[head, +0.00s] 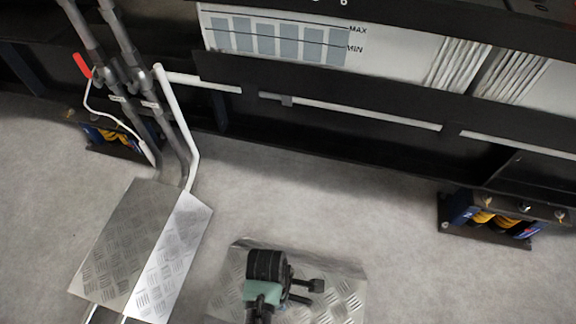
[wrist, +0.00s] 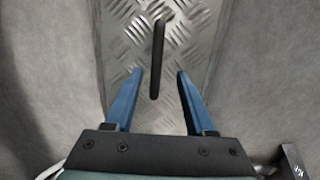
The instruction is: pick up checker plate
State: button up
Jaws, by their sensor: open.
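The checker plate (head: 348,290) is a grey metal plate with raised tread marks, lying on the floor at the bottom middle of the head view. It also fills the upper middle of the wrist view (wrist: 195,45). A dark bar-shaped handle (wrist: 157,60) stands out against the plate. My gripper (head: 311,291) is over the plate in the head view and hides part of it. In the wrist view my gripper (wrist: 158,74) is open, its two blue fingers on either side of the handle's near end, with gaps visible on both sides. The height above the plate is unclear.
Another tread-patterned metal cover (head: 145,250) is at the left, below grey pipes (head: 120,90) with a red lever (head: 82,65). A dark machine frame (head: 330,140) runs along the back. A blue-and-yellow unit (head: 495,215) stands at right. Grey floor is clear between.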

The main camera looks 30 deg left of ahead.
aim_at(288, 295)
jog(key=shift+w+d+f+b, duration=0.1)
jog(key=shift+f+b, duration=0.75)
jog(key=shift+b, duration=0.05)
jog(key=shift+w+d+f+b, duration=0.15)
jog(key=shift+f+b, duration=0.7)
jog(key=shift+f, duration=0.05)
jog(key=shift+w+d+f+b, duration=0.1)
jog(key=shift+f+b, duration=0.75)
jog(key=shift+b, duration=0.05)
jog(key=shift+r, duration=0.1)
grip_shut()
jog(key=shift+w, duration=0.1)
